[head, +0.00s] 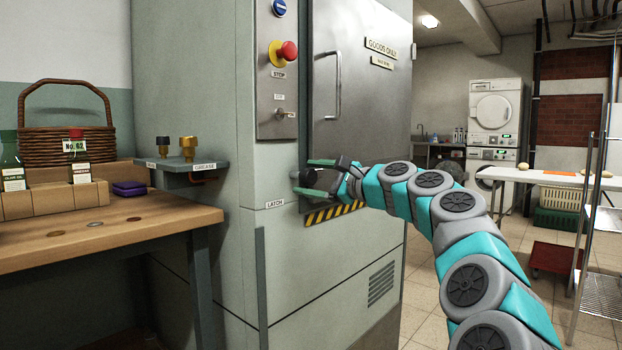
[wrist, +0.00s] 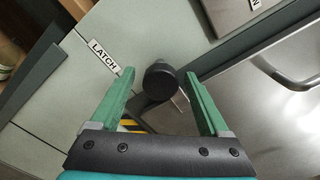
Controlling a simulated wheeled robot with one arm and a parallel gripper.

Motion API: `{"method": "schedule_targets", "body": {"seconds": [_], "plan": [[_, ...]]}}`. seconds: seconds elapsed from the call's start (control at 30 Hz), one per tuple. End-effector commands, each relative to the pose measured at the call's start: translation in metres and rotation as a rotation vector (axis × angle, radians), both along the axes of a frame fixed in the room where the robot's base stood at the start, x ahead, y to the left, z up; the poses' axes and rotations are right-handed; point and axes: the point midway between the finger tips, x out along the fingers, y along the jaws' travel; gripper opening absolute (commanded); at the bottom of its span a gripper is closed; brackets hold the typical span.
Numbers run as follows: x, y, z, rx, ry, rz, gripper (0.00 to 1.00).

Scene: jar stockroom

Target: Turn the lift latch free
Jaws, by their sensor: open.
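The lift latch shows in the wrist view as a dark round knob (wrist: 159,79) with a grey lever, beside the white LATCH label (wrist: 104,56). In the head view the latch (head: 295,174) is partly hidden by my gripper, and its label (head: 275,204) is below it to the left. My gripper (head: 311,177) is open in front of the cabinet. In the wrist view its two green fingers (wrist: 157,94) stand on either side of the knob, with a gap on both sides. I cannot tell how deep the fingers reach.
The lift door (head: 360,90) with its vertical handle is above my gripper. A control panel with a red stop button (head: 284,52) is up and to the left. A wooden bench (head: 100,228) with bottles and a basket (head: 65,145) stands at left.

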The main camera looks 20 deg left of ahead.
Motion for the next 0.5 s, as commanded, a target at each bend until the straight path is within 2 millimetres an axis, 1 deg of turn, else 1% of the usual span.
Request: {"method": "schedule_targets", "body": {"seconds": [0.07,0.5], "plan": [[0.0000,-0.0001,0.0001,0.000,0.000,0.000,0.79],[-0.0001,-0.0001,-0.0004,-0.001,0.000,0.001,0.30]]}}
